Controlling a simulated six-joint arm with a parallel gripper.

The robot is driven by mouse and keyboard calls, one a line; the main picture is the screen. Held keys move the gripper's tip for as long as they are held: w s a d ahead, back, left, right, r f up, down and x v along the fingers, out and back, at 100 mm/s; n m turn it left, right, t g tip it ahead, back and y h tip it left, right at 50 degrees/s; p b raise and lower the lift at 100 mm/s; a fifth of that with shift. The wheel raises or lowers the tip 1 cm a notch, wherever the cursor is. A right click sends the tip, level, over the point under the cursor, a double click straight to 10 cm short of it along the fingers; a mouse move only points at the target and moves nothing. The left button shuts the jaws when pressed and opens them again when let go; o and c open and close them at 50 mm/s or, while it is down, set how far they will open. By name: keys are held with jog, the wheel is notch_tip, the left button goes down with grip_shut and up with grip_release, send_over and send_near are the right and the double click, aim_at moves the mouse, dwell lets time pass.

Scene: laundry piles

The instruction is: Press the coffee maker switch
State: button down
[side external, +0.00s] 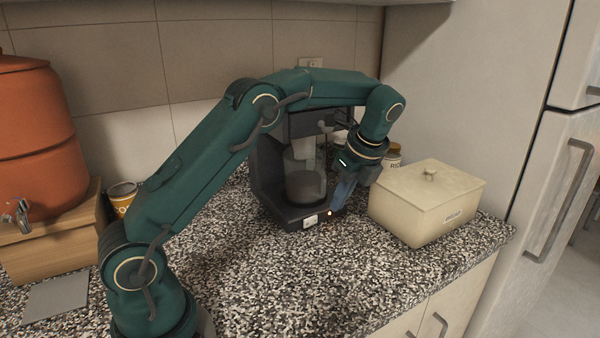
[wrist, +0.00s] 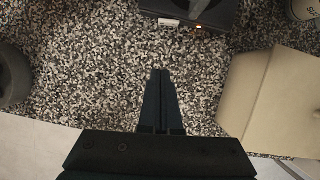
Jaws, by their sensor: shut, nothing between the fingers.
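The black coffee maker (side external: 265,178) stands on the speckled counter against the tiled wall, with a glass carafe (side external: 303,175) inside it. Its white switch (side external: 311,221) is on the front of the base, beside a small lit orange light (side external: 330,213). In the wrist view the switch (wrist: 168,22) and the light (wrist: 198,28) show at the top edge. My gripper (side external: 338,205) is shut and empty, pointing down in front of the coffee maker's right side. In the wrist view its fingertips (wrist: 160,72) are together, below and apart from the switch.
A cream lidded box (side external: 425,200) stands close to the right of my gripper, and it also shows in the wrist view (wrist: 270,100). Jars (side external: 393,155) stand behind it. An orange dispenser (side external: 38,140) on a wooden stand is at the left. The counter (side external: 290,270) in front is clear.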

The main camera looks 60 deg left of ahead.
aim_at(311, 221)
jog(key=x, duration=1)
jog(key=shift+a+f, duration=0.15)
jog(key=shift+f, duration=0.05)
jog(key=shift+s+a+r, duration=0.1)
jog(key=shift+a, duration=0.5)
jog(key=shift+s+a+r, duration=0.1)
jog(key=shift+a, duration=1.15)
jog(key=shift+s+a, duration=0.15)
jog(key=shift+a, duration=0.25)
